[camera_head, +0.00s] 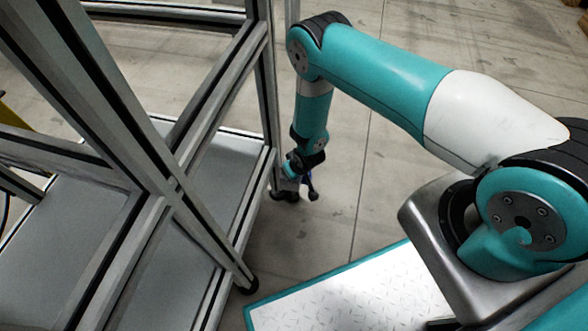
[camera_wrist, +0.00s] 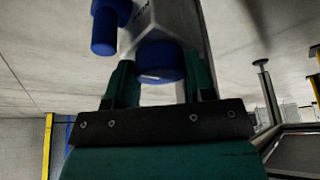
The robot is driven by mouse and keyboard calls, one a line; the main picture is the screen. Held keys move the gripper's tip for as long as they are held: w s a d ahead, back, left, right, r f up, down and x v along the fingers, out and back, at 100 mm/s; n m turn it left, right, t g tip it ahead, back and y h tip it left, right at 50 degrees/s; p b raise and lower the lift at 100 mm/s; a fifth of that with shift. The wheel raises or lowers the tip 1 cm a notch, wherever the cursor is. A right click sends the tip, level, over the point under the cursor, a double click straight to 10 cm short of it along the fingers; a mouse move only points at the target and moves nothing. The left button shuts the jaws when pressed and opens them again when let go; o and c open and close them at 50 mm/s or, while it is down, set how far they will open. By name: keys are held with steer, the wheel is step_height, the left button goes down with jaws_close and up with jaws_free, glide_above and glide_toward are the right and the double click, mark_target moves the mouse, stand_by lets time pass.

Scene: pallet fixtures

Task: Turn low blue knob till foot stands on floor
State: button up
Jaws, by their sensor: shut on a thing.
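In the wrist view, a round blue knob (camera_wrist: 160,58) with a pale mark sits between the two green fingers of my gripper (camera_wrist: 160,72). My gripper is shut on this knob. A second blue part (camera_wrist: 104,32), shaped like a handle, is at the upper left beside a pale bracket (camera_wrist: 147,18) with dark lettering. In the head view, my gripper (camera_head: 290,172) is low beside the frame's far corner post. A dark foot (camera_head: 287,195) shows just below it. Whether that foot touches the floor is too small to tell.
The aluminium frame (camera_head: 160,185) with grey shelf panels fills the left of the head view. Another dark foot or wheel (camera_head: 250,286) is at its near corner. Open concrete floor (camera_head: 335,195) lies right of the frame. A yellow post (camera_wrist: 47,145) shows in the wrist view.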

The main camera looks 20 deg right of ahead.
stand_by(0.3)
steer(key=o, duration=0.9)
steer(key=shift+a, duration=0.15)
